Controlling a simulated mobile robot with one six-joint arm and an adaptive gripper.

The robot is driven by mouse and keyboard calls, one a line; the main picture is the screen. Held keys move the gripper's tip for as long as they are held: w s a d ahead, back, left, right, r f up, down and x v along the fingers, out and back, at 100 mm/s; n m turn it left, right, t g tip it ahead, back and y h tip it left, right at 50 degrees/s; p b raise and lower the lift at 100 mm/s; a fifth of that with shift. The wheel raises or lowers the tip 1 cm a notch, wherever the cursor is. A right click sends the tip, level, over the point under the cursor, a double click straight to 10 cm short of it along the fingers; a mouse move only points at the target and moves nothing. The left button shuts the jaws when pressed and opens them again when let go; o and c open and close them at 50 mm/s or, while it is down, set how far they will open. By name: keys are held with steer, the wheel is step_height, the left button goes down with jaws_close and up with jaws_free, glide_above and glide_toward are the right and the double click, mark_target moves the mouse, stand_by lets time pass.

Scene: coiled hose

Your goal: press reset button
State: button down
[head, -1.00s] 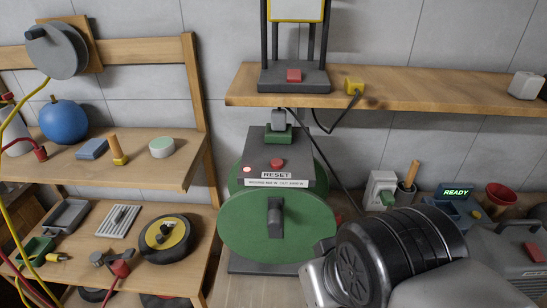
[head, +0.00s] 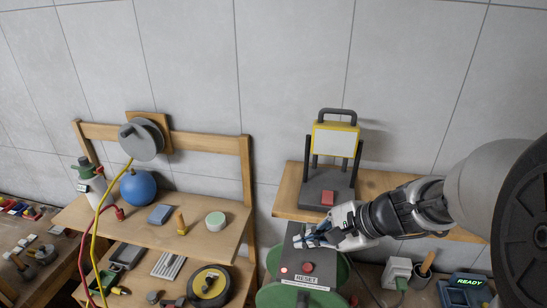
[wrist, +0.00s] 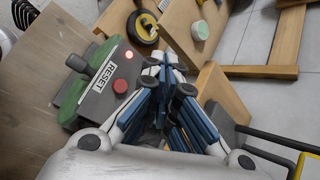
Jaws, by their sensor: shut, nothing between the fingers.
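The red round reset button (head: 308,267) sits on the dark grey top of the green-sided reel unit (head: 285,296), just above the white RESET label (head: 303,280). A small lit red lamp (head: 283,270) is to its left. In the wrist view the button (wrist: 120,85) and RESET label (wrist: 104,77) are left of my fingers. My gripper (head: 303,240) is shut and empty, above the back part of the unit's top. Its closed blue-and-white fingertips (wrist: 165,62) look apart from the button. The gripper hides the rear of the unit's top.
A work lamp with a red button (head: 328,198) on its base stands on the wooden shelf (head: 290,197) close behind my gripper. A white socket box (head: 396,272) and a READY display (head: 467,282) are to the right. Wooden shelves with several items stand at left.

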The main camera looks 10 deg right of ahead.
mark_target(307, 270)
steer(key=shift+w+d+r+m, duration=0.3)
steer(key=shift+w+m, duration=0.2)
steer(key=shift+w, duration=0.05)
steer(key=shift+f, duration=0.15)
step_height(307, 270, down, 9)
steer(key=b, duration=0.7)
steer(key=shift+r, duration=0.2)
stand_by(0.8)
steer(key=shift+f+b, duration=0.4)
steer(key=shift+b, duration=0.1)
steer(key=shift+f+b, duration=0.45)
stand_by(0.5)
steer(key=shift+r, duration=0.1)
steer(key=shift+r+p, duration=0.7)
steer(key=shift+r, duration=0.1)
